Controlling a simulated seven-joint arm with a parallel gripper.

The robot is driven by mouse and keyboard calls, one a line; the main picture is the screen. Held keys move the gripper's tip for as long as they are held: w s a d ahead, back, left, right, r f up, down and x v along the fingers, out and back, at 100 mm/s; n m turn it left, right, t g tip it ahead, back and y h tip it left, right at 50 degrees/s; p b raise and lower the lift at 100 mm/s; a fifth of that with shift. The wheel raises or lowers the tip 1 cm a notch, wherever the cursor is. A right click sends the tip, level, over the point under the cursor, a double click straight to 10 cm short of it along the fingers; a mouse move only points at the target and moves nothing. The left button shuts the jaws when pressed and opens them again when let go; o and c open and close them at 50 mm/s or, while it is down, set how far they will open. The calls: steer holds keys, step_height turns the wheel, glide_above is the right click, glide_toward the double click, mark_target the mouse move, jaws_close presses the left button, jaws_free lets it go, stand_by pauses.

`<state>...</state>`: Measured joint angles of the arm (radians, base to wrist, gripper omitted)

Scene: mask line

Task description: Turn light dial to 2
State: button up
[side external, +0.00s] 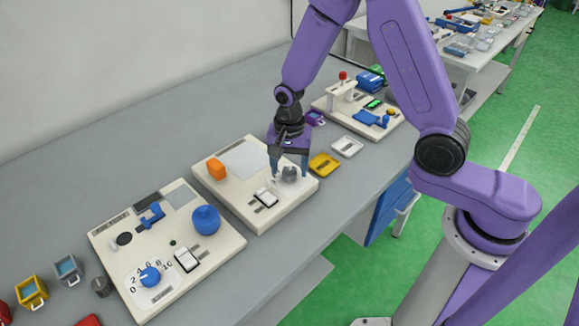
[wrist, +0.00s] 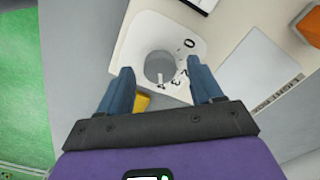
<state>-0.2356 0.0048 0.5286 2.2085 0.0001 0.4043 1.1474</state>
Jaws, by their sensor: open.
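A grey round dial (side external: 289,174) sits at the right end of the middle cream board (side external: 222,196). In the wrist view the dial (wrist: 159,66) is on a white plate (wrist: 143,38) with printed numbers; 0, 2, 3 and 4 can be made out. A short pale mark shows on its top, but which number it points to is unclear. My gripper (side external: 289,168) is open above the board, pointing down, with its blue fingers on either side of the dial. In the wrist view the gripper (wrist: 162,76) shows gaps between both fingertips and the dial.
The middle board also carries an orange block (side external: 215,168) and a white rocker switch (side external: 266,197). A yellow tray (side external: 324,165) lies close beside the gripper. The left board has another dial, a blue one (side external: 150,277). Another board (side external: 352,106) stands behind.

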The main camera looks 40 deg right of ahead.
steer(key=shift+f, duration=0.4)
steer(key=c, duration=1.1)
steer(key=shift+o, duration=0.2)
steer(key=shift+n, duration=0.3)
steer(key=n, duration=0.5)
steer(key=shift+n, duration=0.3)
steer(key=n, duration=0.5)
steer(key=shift+n, duration=0.3)
